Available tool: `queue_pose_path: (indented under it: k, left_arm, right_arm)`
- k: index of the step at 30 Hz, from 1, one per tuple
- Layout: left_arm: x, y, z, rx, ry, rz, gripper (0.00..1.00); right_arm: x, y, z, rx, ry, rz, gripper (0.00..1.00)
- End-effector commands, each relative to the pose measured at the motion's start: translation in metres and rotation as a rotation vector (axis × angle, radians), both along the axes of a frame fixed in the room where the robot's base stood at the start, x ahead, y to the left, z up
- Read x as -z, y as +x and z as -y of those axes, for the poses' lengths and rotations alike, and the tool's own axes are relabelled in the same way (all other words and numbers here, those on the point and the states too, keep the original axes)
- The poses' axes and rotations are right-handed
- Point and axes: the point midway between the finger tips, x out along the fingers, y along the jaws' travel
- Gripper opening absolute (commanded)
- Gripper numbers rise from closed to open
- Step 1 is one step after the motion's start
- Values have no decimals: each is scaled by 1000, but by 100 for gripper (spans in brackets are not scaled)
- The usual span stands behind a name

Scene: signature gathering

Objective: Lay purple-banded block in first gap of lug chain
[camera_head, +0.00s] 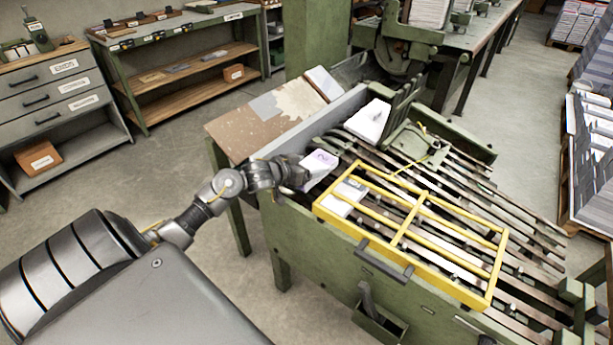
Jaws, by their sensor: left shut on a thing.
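My left gripper (302,172) is shut on the purple-banded block (321,163), a white block with a purple mark on top. It holds the block over the near left side of the lug chain (470,215), whose long rails run toward the lower right. A grey-banded white block (347,196) lies on the chain beneath the yellow guard frame (402,222), just in front of the held block. Another white block (371,121) stands at the back of the chain. The gripper's fingertips are partly hidden, and I cannot tell whether the held block touches the chain. My right gripper is not in view.
The yellow guard bars stand close to the right of the held block. A brown board table (240,128) with a paper stack (322,82) adjoins the machine's left side. A green wall (330,240) bounds the near side. Drawers and shelves line the far left; the floor between is clear.

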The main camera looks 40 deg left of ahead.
Motion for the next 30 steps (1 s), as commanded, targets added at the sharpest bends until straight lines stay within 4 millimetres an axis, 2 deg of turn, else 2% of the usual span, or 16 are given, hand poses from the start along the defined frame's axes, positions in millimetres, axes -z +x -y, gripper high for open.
queue_pose_path:
  k: [7, 14, 24, 25, 29, 30]
  left_arm:
    - [6, 2, -5, -1, -1, 1, 33]
    - [36, 2, -6, -1, -1, 0, 33]
    - [39, 2, -5, -1, 0, 2, 33]
    - [39, 2, -5, 0, 1, 0, 82]
    - [39, 2, -5, 0, 1, 0, 99]
    - [39, 2, -5, 0, 1, 0, 100]
  right_arm:
    - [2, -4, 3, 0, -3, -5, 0]
    - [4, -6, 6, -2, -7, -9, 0]
    - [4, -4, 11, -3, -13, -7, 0]
    - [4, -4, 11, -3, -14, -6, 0]
    - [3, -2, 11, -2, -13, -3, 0]
    - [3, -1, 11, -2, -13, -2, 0]
